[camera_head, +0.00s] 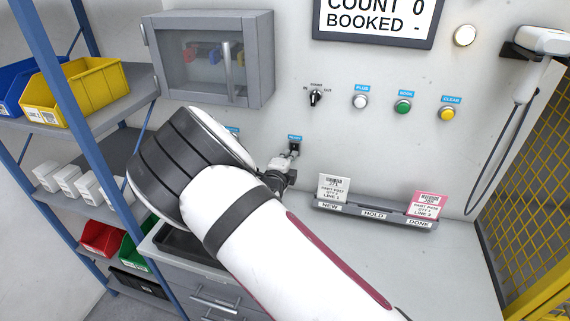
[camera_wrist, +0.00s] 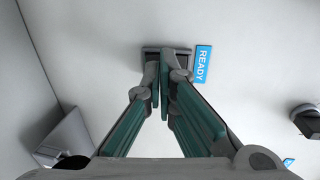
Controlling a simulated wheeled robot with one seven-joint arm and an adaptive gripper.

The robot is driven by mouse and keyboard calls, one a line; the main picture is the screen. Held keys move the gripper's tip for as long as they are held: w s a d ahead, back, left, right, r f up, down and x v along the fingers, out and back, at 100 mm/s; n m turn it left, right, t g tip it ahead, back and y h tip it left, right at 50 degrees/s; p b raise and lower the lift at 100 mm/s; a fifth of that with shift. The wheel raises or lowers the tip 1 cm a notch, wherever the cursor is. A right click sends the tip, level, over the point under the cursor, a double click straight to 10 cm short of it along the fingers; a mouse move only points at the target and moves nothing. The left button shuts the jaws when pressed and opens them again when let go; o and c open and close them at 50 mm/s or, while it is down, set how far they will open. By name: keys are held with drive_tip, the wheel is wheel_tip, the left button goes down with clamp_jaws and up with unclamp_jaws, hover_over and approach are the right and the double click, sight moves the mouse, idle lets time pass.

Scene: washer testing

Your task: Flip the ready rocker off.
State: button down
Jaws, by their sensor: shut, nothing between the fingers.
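The ready rocker (camera_head: 295,148) is a small dark switch on the wall under a blue label in the head view. In the wrist view the rocker's dark frame (camera_wrist: 180,49) shows beside the blue READY label (camera_wrist: 203,64), mostly hidden behind my fingertips. My gripper (camera_wrist: 164,60) is shut and empty, its fingertips at the rocker. I cannot tell whether they touch it or which way it is tipped. In the head view my gripper (camera_head: 285,165) is just below the rocker, partly behind my arm.
A selector knob (camera_head: 316,98) and white (camera_head: 360,102), green (camera_head: 403,106) and yellow (camera_head: 447,113) buttons are on the wall to the right. A card rack (camera_head: 375,216) is below them. A grey cabinet (camera_head: 262,60) hangs above left, near a blue shelf frame (camera_head: 50,75).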

drive_tip(key=shift+w+d+f, duration=0.1)
drive_tip(key=shift+w, duration=0.4)
